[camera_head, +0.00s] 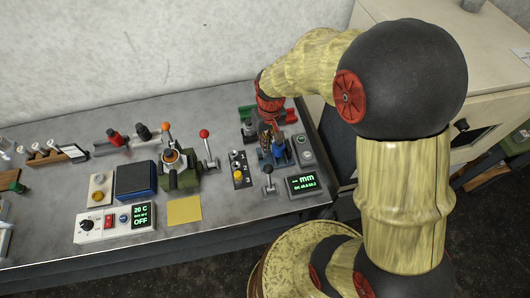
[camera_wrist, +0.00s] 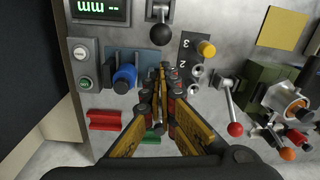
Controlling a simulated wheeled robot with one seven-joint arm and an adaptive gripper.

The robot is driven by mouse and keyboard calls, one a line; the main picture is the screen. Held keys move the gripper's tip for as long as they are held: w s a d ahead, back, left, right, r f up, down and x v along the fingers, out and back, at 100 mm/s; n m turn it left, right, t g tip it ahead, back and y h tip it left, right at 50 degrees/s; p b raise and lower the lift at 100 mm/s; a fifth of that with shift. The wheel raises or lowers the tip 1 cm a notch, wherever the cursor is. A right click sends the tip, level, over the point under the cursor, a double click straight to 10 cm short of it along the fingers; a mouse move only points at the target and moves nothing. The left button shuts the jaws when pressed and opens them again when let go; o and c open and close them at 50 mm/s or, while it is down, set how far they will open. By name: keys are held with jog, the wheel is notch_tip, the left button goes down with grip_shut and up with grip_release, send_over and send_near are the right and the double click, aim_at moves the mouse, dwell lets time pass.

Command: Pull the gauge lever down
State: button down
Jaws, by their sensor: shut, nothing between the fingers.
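The gauge's readout box (camera_head: 302,183) shows "mm" in green on the bench's right; it also shows at the top left of the wrist view (camera_wrist: 98,9). A short lever with a black ball (camera_head: 268,171) stands left of the readout, and shows in the wrist view (camera_wrist: 160,33). A blue-topped device (camera_head: 278,153), also in the wrist view (camera_wrist: 124,79), stands behind the readout. My gripper (camera_wrist: 162,72) is shut and empty, pointing down beside the blue-topped device. Contact is unclear.
A numbered switch panel (camera_head: 239,170) and a red-ball lever (camera_head: 205,134) stand left of my gripper. A button box (camera_head: 303,148) stands right of it. Red (camera_wrist: 104,119) and green holders lie close by. A yellow note (camera_head: 184,210) lies near the front edge.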

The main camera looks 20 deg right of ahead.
aim_at(269, 178)
jog(key=shift+w+r+t, duration=0.2)
jog(key=shift+w+r, duration=0.05)
jog(key=shift+w, duration=0.45)
jog(key=shift+w+r+t, duration=0.2)
jog(key=shift+w+r, duration=0.05)
jog(key=shift+w, duration=0.45)
notch_tip(269, 178, down, 9)
jog(key=s, duration=0.3)
jog(key=shift+a, duration=0.15)
